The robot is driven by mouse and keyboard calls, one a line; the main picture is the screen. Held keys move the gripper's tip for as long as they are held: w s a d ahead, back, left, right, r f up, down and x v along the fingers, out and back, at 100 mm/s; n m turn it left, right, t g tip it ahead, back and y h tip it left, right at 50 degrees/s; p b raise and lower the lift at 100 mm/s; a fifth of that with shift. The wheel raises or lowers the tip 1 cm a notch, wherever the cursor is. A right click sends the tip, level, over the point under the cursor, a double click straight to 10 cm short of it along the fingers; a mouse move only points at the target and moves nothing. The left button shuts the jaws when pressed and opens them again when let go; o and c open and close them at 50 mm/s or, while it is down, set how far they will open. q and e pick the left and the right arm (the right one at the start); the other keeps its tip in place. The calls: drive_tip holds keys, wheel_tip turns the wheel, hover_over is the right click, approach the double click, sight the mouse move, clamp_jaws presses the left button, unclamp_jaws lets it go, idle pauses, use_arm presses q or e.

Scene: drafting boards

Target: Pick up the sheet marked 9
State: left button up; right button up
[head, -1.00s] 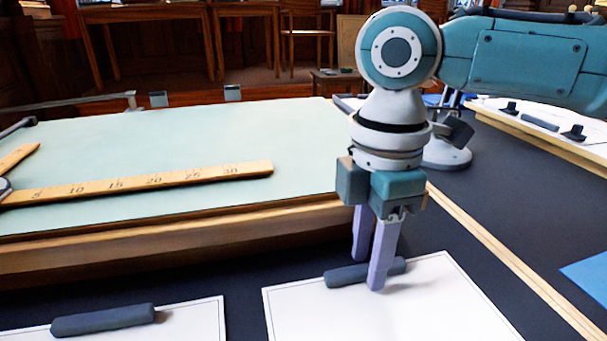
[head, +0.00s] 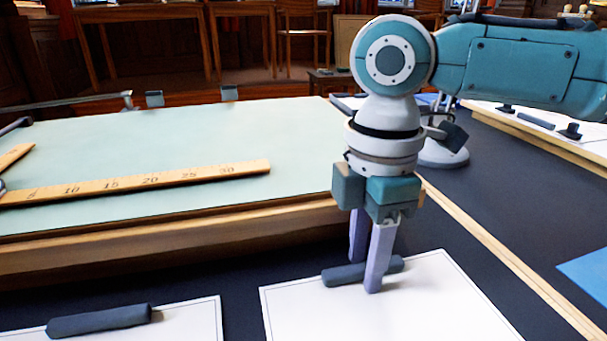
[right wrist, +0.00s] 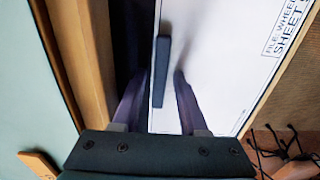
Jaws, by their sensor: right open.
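A white sheet (head: 400,308) with a thin black border lies at the front, with a dark grey bar handle (head: 350,272) along its far edge. In the right wrist view the sheet (right wrist: 220,70) carries a printed label reading "SHEET", its last character cut off at the picture edge. My right gripper (head: 366,272) points down over the bar, open, one finger on the far side and one on the near side. The right wrist view shows the bar (right wrist: 161,70) between the two fingers, apart from both. My left gripper is out of view.
Another white sheet (head: 190,325) with a dark bar (head: 99,320) lies at front left. A pale green drafting board (head: 200,135) with a wooden ruler (head: 150,181) stands behind. A wooden strip (head: 500,258) and a blue sheet (head: 590,275) lie to the right.

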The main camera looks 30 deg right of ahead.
idle(0.6)
drive_tip(key=shift+r+p, duration=0.1)
drive_tip(key=shift+p, duration=0.55)
clamp_jaws()
idle(0.4)
drive_tip(key=shift+r, duration=0.1)
drive_tip(key=shift+r+p, duration=0.5)
drive_tip(key=shift+p, duration=0.55)
